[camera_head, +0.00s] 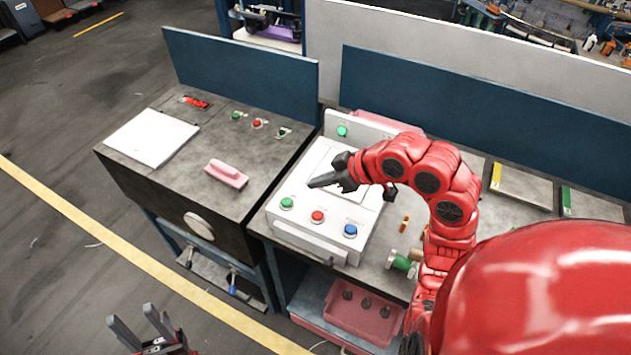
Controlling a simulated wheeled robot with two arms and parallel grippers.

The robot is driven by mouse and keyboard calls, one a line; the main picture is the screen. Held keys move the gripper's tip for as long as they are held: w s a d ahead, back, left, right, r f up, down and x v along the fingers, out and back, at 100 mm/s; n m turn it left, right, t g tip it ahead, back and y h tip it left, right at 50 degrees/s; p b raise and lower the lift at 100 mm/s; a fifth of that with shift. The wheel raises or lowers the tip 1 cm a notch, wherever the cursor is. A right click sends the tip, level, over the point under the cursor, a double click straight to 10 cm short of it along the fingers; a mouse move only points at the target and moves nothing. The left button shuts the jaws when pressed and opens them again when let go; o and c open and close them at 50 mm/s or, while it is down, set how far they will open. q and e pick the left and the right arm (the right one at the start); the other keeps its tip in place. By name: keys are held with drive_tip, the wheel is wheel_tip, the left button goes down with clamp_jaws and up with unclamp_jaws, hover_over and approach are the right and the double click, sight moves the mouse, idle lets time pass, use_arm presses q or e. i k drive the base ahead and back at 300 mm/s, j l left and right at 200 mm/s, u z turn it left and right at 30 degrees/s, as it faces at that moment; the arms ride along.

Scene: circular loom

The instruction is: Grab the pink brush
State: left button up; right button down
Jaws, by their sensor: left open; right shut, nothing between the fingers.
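The pink brush (226,174) is a small block with a raised handle. It lies on the grey top of the left workbench (185,170), near its right front side. My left gripper (132,315) is at the bottom left of the head view, in front of the bench and well away from the brush, with its two fingers apart and nothing between them. My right gripper (316,183) is shut and empty. It appears over the white control box (285,228), to the right of the brush and apart from it.
A white sheet or plate (152,137), a red-handled tool (195,102) and several push buttons (257,123) are on the left bench. Blue panels (240,75) stand behind. Pink bins (362,310) sit below the right bench. Floor at the left is open.

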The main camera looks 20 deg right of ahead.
sight(223, 172)
drive_tip(key=i+j+z, duration=0.15)
drive_tip(key=i+j, duration=0.15)
drive_tip(key=i+j+z, duration=0.15)
drive_tip(key=i+j, duration=0.15)
drive_tip(key=j, duration=0.15)
drive_tip(key=i+j+z, duration=0.15)
drive_tip(key=i+j, duration=0.15)
drive_tip(key=i+j+z, duration=0.15)
drive_tip(key=j, duration=0.4)
drive_tip(key=i, duration=0.1)
